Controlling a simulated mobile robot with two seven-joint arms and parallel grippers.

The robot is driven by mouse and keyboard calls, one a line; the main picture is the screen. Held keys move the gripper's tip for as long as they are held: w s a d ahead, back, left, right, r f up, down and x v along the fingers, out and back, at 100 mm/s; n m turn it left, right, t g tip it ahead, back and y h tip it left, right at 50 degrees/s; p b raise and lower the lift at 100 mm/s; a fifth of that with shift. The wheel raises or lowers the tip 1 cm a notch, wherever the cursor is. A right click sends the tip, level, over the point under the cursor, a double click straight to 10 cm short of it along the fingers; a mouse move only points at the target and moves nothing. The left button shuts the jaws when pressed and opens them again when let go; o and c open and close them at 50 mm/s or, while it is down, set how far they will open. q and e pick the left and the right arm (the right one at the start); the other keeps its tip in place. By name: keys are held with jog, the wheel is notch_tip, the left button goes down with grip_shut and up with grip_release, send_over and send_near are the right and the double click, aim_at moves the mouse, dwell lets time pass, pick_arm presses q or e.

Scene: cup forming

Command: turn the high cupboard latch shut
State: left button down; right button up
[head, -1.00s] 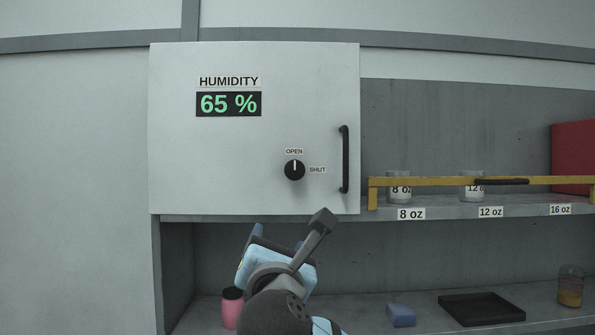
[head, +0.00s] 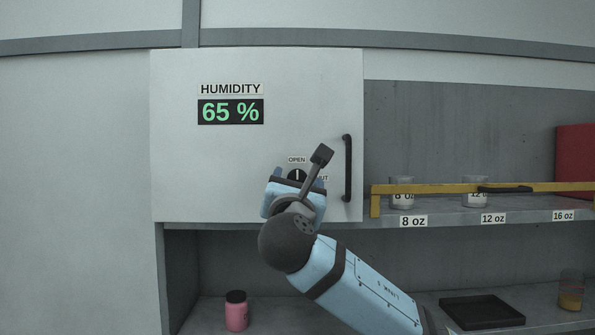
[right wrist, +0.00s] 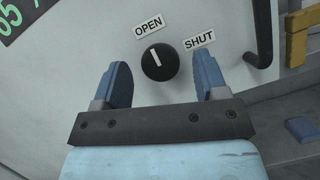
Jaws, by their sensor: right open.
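The cupboard door (head: 220,165) is closed and white. Its black round latch knob (head: 297,175) is partly hidden behind my right gripper in the head view. In the right wrist view the whole knob (right wrist: 159,60) shows, with its white mark pointing to the OPEN label (right wrist: 149,26). The SHUT label (right wrist: 200,39) is to the right of the knob. My right gripper (right wrist: 165,85) is open, its two blue fingers apart on either side below the knob, not closed on it. Whether a finger touches the door is unclear. My left gripper is not in view.
A black vertical handle (head: 347,168) stands on the door right of the knob. A yellow bar (head: 420,189) crosses the shelf at the right, before cups. A pink jar (head: 236,312) and a black tray (head: 482,311) are on the lower shelf.

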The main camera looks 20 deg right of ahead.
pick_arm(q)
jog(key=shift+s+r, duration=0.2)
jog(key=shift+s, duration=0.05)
pick_arm(e)
jog(key=shift+x, duration=0.95)
jog(key=shift+c, duration=0.3)
jog(key=c, duration=0.7)
jog(key=shift+c, duration=0.9)
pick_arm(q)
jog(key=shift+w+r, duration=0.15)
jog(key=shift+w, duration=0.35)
